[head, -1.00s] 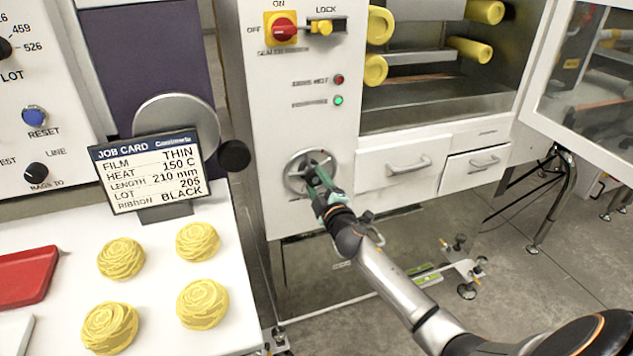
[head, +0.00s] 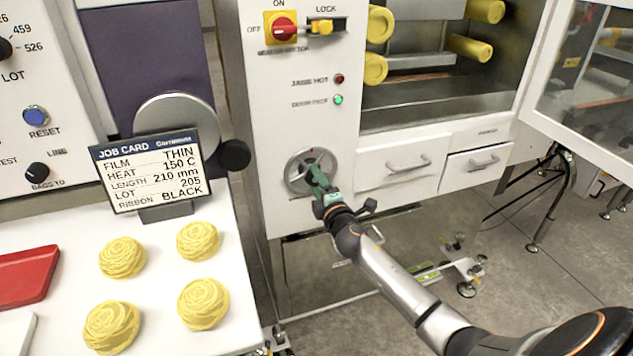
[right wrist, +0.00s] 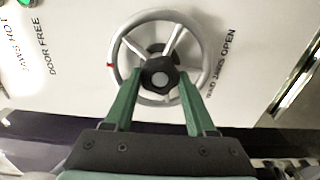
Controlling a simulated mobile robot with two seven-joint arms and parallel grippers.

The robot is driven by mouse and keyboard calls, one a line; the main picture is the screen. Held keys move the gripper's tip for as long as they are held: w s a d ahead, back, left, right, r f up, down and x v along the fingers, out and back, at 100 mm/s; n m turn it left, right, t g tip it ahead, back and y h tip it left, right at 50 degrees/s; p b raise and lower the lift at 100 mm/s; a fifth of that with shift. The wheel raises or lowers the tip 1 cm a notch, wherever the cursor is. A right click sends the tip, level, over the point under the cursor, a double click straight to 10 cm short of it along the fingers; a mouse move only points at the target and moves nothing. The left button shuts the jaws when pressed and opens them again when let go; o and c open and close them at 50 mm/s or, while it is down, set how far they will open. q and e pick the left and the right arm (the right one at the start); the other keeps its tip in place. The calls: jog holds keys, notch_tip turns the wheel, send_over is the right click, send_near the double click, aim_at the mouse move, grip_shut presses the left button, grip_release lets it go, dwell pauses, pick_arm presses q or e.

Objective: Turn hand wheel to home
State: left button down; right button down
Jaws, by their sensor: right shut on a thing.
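The hand wheel (head: 298,170) is a round silver wheel with spokes on the white machine front. In the right wrist view it has a dark hub (right wrist: 160,77) and a small red mark on the left of its rim. My right gripper (head: 318,178) reaches the wheel from below right in the head view. In the right wrist view its two green fingers (right wrist: 160,82) lie on either side of the hub, shut on the wheel. The exact finger contact is hard to see. My left gripper is not in view.
Two drawers (head: 405,165) with handles sit right of the wheel. A red switch (head: 284,31) and lamps are above it. A black round knob (head: 234,155) and the job card (head: 150,170) stand left. An open clear door (head: 585,90) juts out at upper right.

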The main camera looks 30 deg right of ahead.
jog(key=shift+c, duration=1.1)
grip_release()
jog(key=v, duration=1.2)
jog(key=shift+s+p, duration=0.3)
